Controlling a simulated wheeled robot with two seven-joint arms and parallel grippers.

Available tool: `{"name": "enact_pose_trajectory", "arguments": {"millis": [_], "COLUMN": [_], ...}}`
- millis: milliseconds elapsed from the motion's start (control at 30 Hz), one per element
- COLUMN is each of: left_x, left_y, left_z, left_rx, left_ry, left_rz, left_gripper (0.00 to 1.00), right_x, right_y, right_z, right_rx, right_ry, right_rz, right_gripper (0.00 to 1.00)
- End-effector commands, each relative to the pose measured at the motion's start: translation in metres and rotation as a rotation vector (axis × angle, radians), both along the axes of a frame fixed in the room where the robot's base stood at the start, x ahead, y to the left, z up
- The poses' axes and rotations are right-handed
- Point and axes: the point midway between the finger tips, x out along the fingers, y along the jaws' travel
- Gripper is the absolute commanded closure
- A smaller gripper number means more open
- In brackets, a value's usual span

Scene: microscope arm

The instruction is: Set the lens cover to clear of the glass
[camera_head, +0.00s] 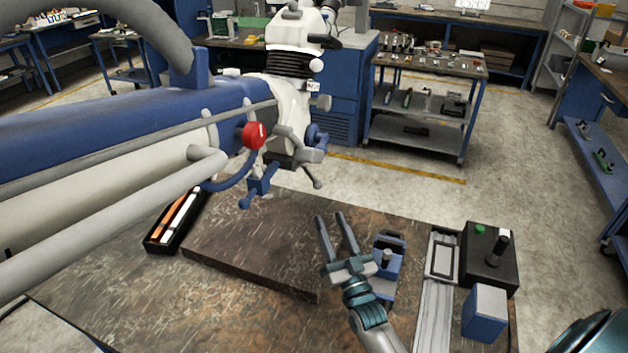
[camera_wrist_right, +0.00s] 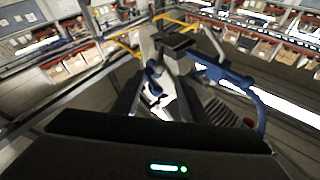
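The white microscope head (camera_head: 290,100) hangs from a large blue and white arm (camera_head: 120,130) that comes in from the left. A dark grey piece (camera_head: 278,159) and small grey levers sit at its lower end. I cannot tell for sure which part is the lens cover, or how it is set. My right gripper (camera_head: 329,216) is open and empty, below and to the right of the microscope head, apart from it. In the right wrist view the microscope head (camera_wrist_right: 172,45) shows beyond the two spread fingers. My left gripper is out of view.
Below is a worn bench top (camera_head: 160,305) with a raised slab (camera_head: 255,245). A black tray (camera_head: 158,240) lies left. A blue fixture (camera_head: 388,262), a metal rail (camera_head: 436,300), a black control box (camera_head: 500,265) and a blue-grey block (camera_head: 485,315) stand right of my gripper.

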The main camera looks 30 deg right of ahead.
Motion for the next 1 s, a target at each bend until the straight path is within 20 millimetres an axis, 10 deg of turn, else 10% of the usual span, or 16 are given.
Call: {"name": "enact_pose_trajectory", "arguments": {"millis": [600, 1000], "left_x": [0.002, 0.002], "left_y": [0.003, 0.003], "left_z": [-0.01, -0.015], "left_rx": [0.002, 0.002], "left_ry": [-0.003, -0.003], "left_rz": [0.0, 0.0], "left_gripper": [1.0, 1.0], "right_x": [0.101, 0.128], "right_y": [-0.012, -0.016], "right_z": [0.041, 0.052], "right_rx": [0.0, 0.0], "right_ry": [-0.001, 0.001], "right_rz": [0.0, 0.0], "right_gripper": [0.6, 0.6]}}
